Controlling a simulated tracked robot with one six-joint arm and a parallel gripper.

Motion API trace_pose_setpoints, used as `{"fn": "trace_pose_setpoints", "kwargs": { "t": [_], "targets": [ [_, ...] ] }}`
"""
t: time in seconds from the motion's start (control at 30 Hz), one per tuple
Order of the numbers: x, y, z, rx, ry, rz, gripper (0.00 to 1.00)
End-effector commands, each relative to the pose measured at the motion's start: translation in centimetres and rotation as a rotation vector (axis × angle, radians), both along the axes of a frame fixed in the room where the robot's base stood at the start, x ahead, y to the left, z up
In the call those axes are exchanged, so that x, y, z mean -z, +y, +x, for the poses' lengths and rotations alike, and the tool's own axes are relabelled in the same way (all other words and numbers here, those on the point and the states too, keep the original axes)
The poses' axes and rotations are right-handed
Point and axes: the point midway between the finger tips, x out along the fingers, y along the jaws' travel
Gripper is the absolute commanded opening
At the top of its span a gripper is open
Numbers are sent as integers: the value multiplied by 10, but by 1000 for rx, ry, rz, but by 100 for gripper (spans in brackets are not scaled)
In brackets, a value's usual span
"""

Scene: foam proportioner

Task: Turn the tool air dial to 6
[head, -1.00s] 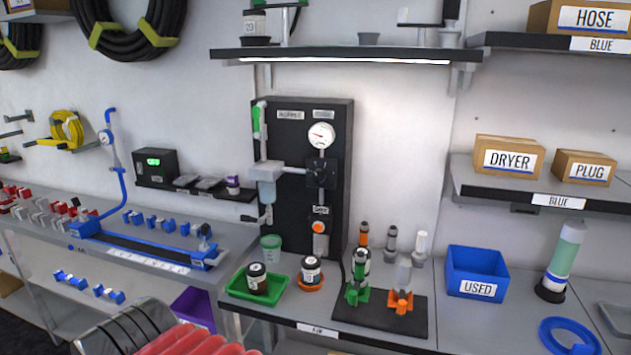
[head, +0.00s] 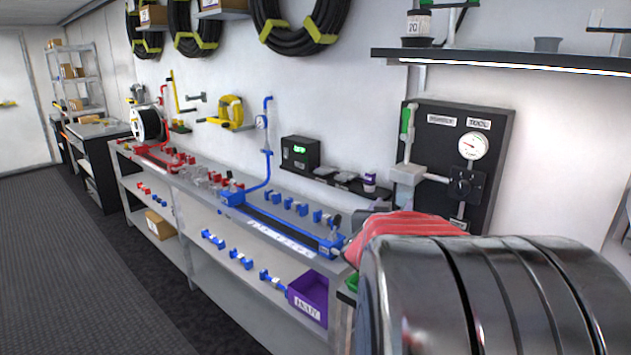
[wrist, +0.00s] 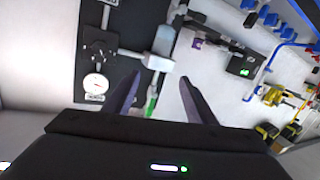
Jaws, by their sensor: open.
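The black tool panel (head: 486,118) hangs on the wall at the right of the head view. Its white round gauge (head: 473,146) sits below the TOOL label (head: 479,124). A black regulator with a knob (head: 463,186) is just under the gauge. In the tilted wrist view the gauge (wrist: 96,83) and the black regulator (wrist: 100,45) are left of my gripper (wrist: 164,78). My gripper's fingers are apart with nothing between them, clear of the knob. The dial's numbers are too small to read. My arm hides the panel's lower part in the head view.
A green-handled valve (head: 406,120) and a grey filter body (head: 407,174) project at the panel's left. A shelf (head: 500,61) overhangs it. The bench with blue fittings (head: 296,208) and a purple bin (head: 308,297) lies left. The floor at left is clear.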

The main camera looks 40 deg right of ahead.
Motion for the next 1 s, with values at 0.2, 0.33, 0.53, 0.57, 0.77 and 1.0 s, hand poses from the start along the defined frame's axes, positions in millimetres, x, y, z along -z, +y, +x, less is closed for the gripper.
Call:
{"fn": "trace_pose_setpoints", "kwargs": {
  "t": [0.2,0.33,0.53,0.57,0.77,1.0],
  "targets": [
    [3,-72,-71,262,25,-105,51],
    [3,-82,-87,313,34,-126,51],
    [2,-82,-86,314,33,-128,51],
    [2,-82,-86,314,33,-128,51],
    [3,-85,-85,312,34,-126,51],
    [3,-107,-82,313,33,-126,51]
  ]
}}
